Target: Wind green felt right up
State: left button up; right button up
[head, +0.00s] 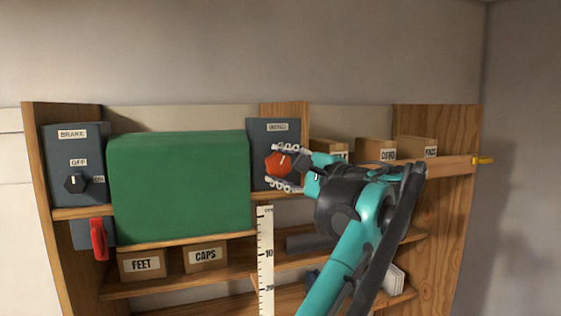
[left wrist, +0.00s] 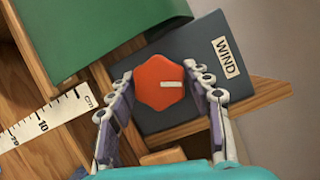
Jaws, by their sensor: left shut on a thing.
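A red faceted knob (left wrist: 159,83) with a white pointer mark is on this box's face. My left gripper (head: 279,166) is shut on the red knob, one finger on each side, as the left wrist view shows (left wrist: 158,84). My right gripper is not in view.
A dark BRAKE box (head: 72,150) with a black knob is at the left, and a red handle (head: 98,240) hangs below it. FEET (head: 142,265) and CAPS (head: 205,256) boxes stand on the lower shelf.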

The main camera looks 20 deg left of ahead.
pick_arm(q)
jog(key=shift+f+n+g+h, duration=0.15)
jog(key=shift+n+h, duration=0.3)
jog(key=shift+n, duration=0.6)
jog(key=shift+r+n+g+h, duration=0.15)
jog(key=shift+n+h, duration=0.3)
jog(key=shift+n, duration=0.6)
jog(key=shift+f, duration=0.15)
jog(key=o, duration=1.2)
jog(key=shift+c, duration=0.2)
jog(key=v, duration=1.2)
jog(key=shift+a, duration=0.1)
